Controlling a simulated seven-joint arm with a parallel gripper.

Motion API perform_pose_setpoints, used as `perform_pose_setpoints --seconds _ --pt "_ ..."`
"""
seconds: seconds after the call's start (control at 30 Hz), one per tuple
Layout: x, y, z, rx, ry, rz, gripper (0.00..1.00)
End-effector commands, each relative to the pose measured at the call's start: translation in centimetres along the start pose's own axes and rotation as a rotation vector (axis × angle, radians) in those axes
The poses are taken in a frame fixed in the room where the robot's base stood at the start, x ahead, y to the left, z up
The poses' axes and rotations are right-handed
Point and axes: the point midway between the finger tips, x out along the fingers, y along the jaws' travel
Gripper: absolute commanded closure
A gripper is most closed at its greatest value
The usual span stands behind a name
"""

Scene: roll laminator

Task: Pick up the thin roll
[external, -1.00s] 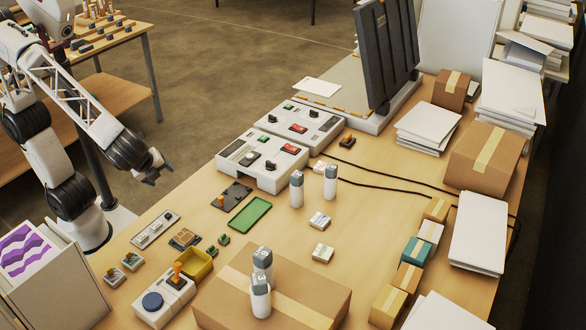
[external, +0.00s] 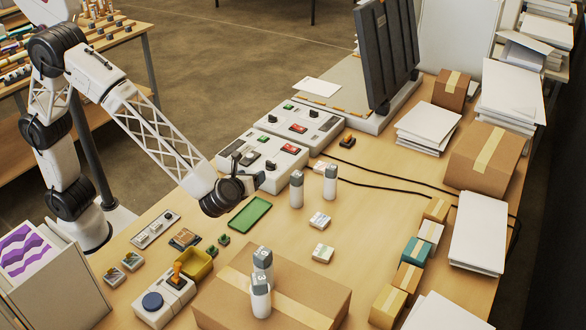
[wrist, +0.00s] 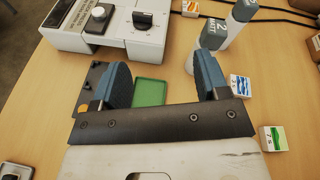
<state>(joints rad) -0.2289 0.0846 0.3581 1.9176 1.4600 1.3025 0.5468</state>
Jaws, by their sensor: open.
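My gripper (external: 254,172) is over the table beside the front control box. In the wrist view its two blue fingers (wrist: 163,64) are spread apart with nothing between them. No thing can be picked out with certainty as the thin roll. The upright white cylinders with grey tops are the nearest to a roll shape. One (external: 296,189) stands just right of my gripper, and another (external: 330,182) stands beside it. Two more (external: 260,298) stand on a cardboard box.
The control box (external: 262,158) with knobs lies ahead of my gripper. A green tray (external: 249,214) lies beneath and between the fingers. Black cables cross the table behind the cylinders. Cartons (external: 484,157) and paper stacks (external: 478,232) fill the right side. Bare table lies around the small labelled boxes (external: 320,220).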

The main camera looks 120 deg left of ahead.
Motion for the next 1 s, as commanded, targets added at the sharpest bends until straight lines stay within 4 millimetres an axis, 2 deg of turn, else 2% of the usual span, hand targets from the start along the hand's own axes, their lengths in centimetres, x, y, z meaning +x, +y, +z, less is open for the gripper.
perform_pose_setpoints --seconds 0.2,0.4,0.6,1.0 --pt "3.7 -4.3 -3.1 0.147 -0.127 -0.08 0.32" --pt "6.0 -6.9 -5.3 0.241 -0.213 -0.135 0.32" --pt "6.8 -7.8 -6.2 0.279 -0.247 -0.157 0.32" --pt "7.0 -7.9 -6.2 0.28 -0.249 -0.158 0.32"
